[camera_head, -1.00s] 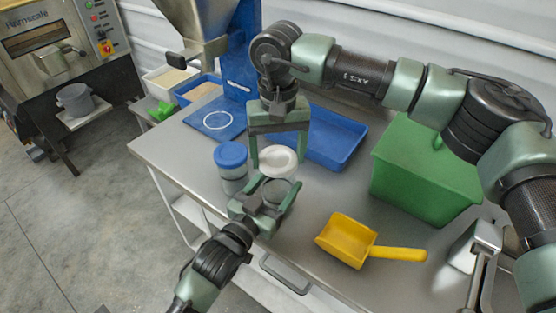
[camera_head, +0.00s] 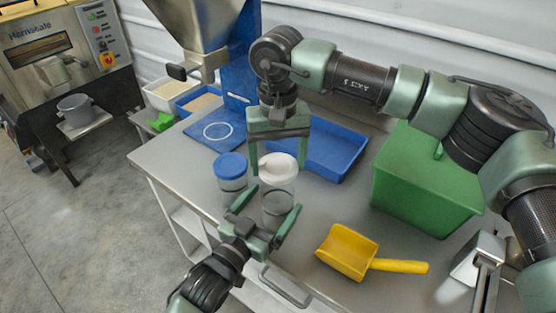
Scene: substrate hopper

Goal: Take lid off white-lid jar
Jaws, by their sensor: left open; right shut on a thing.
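The white-lid jar (camera_head: 279,191) is clear with dark contents low in it, standing at the table's front edge. Its white lid (camera_head: 280,164) is between the fingers of my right gripper (camera_head: 277,162), which comes from above and is shut on it. I cannot tell whether a gap separates lid and jar. My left gripper (camera_head: 272,201) is open, with its fingers spread on either side of the jar's lower part. A blue-lid jar (camera_head: 231,170) stands just left of it.
A blue tray (camera_head: 337,148) lies behind the jars, and a green bin (camera_head: 425,185) stands at the right. A yellow scoop (camera_head: 347,250) lies at the front right. A blue hopper stand (camera_head: 243,65) rises at the back.

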